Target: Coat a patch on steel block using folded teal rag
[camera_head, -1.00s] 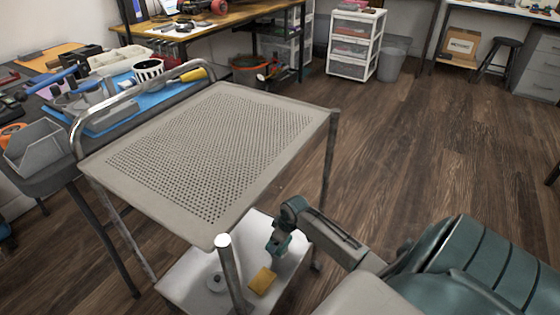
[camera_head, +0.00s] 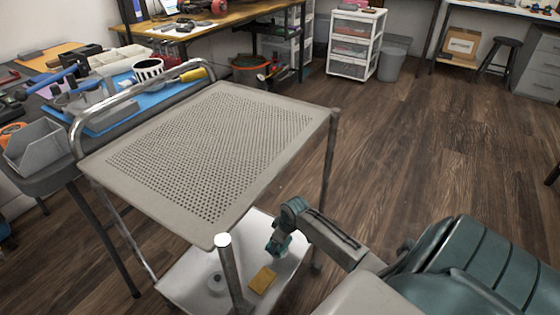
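My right gripper (camera_head: 278,246) hangs over the lower shelf of a metal cart, at the end of a grey and teal arm that comes in from the right. Its tip is small and dark teal, and I cannot tell whether its fingers are open or hold anything. I cannot make out a folded teal rag apart from the gripper. I cannot pick out a steel block with certainty. My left gripper is not in view.
The cart's perforated top (camera_head: 150,205) is empty. Its white lower shelf (camera_head: 190,275) bears a yellow-orange block (camera_head: 263,279) and a small grey round piece (camera_head: 216,283). A cart post (camera_head: 229,265) stands near the gripper. A cluttered bench with a grey bin (camera_head: 35,147) is at left.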

